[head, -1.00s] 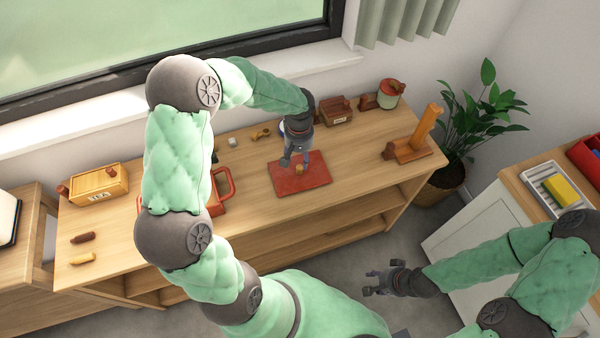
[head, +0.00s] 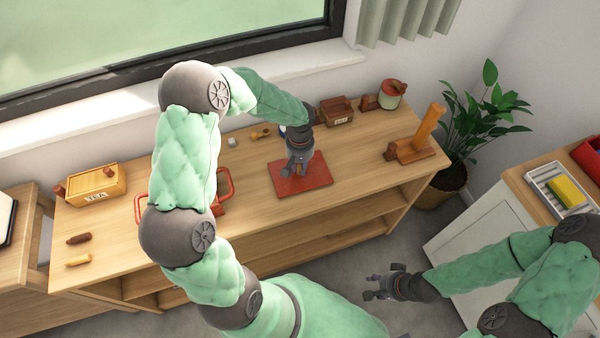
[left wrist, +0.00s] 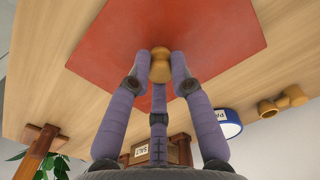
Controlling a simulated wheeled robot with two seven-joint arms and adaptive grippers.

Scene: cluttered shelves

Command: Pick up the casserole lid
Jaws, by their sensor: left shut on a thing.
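The casserole lid (head: 315,180) is a flat red rectangle with a small wooden knob, over the wooden counter right of the middle. In the left wrist view the red lid (left wrist: 215,30) fills the top, with its knob (left wrist: 160,66) between my fingers. My left gripper (head: 297,172) points down at the lid and is shut on the knob. I cannot tell any gap between lid and counter. The red casserole (head: 231,184) stands to the left, mostly hidden behind my left arm. My right gripper (head: 369,288) is open and empty, low in front of the shelf unit.
A yellow tea box (head: 95,186) and small pieces lie at the left end. A salt box (head: 336,112), a green-and-red canister (head: 392,94) and a wooden stand (head: 420,145) are at the back and right. Counter in front of the lid is clear.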

